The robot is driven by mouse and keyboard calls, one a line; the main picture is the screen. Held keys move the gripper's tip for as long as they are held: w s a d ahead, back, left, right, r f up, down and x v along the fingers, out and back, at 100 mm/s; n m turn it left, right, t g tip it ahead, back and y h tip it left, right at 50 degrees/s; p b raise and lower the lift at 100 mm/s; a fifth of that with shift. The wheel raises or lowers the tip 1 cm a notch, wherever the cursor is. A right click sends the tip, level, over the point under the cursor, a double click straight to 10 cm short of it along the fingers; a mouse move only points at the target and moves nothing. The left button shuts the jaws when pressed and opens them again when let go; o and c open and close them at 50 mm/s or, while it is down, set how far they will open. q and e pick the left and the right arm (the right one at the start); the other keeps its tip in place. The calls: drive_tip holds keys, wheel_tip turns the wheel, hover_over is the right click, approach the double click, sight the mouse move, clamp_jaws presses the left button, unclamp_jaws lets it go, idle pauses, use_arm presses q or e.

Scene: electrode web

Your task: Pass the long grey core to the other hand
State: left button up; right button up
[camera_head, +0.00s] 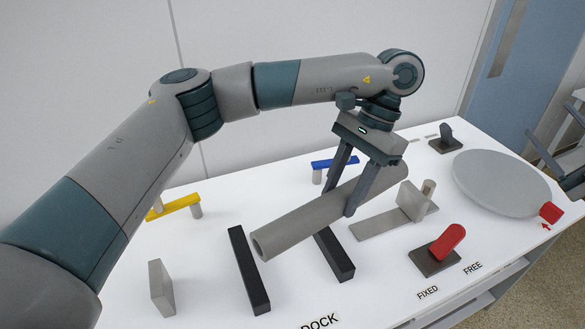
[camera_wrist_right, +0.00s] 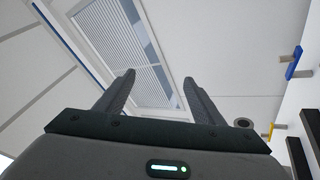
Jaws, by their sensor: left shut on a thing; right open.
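The long grey core (camera_head: 300,222), a hollow tube, slants up to the right above the table. My left gripper (camera_head: 350,200) reaches down over it and is shut on it toward its far right part. The open near end of the core hangs over two black dock rails (camera_head: 247,270). That gripper is open and empty, apart from the core. In the head view it is partly cut off at the right edge.
A white table (camera_head: 370,290) holds a large grey disc (camera_head: 495,182), a red lever (camera_head: 447,241) on a dark base, and a grey bracket (camera_head: 412,202). The front centre is mostly clear.

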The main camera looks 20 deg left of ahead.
drive_tip(key=s+a+r+n+g+y, duration=0.2)
drive_tip(key=s+a+r+n+g, duration=0.45)
drive_tip(key=r+n, duration=0.2)
drive_tip(key=s+a+r+n+g+y, duration=0.1)
drive_tip(key=s+a+r+n+g, duration=0.5)
drive_tip(key=r, duration=0.4)
use_arm(q)
drive_tip(key=shift+w, duration=0.1)
use_arm(e)
drive_tip(key=s+a+r+n+g+h, duration=0.1)
drive_tip(key=s+a+n+g+h, duration=0.2)
drive_tip(key=a+n, duration=0.5)
drive_tip(key=s+a+r+n+g+h, duration=0.1)
drive_tip(key=s+a+n+g, duration=0.25)
drive_tip(key=a, duration=0.85)
drive_tip(key=s+a+f+n+g+h, duration=0.1)
drive_tip(key=s+a+f+n+h, duration=0.2)
drive_tip(key=a, duration=0.4)
drive_tip(key=s+a+f+n+h, duration=0.3)
drive_tip(key=a, duration=0.3)
drive_tip(key=s+a+f+n+t+h, duration=0.1)
drive_tip(key=a+f+n+t+h, duration=0.1)
drive_tip(key=f+n+h, duration=0.2)
drive_tip(key=s+a+f+n+t+h, duration=0.2)
drive_tip(key=f+n+h, duration=0.3)
drive_tip(key=f, duration=0.4)
drive_tip(key=shift+s+a+t+h, duration=0.3)
drive_tip(key=shift+t+h, duration=0.2)
drive_tip(key=shift+h, duration=0.4)
drive_tip(key=shift+f, duration=0.2)
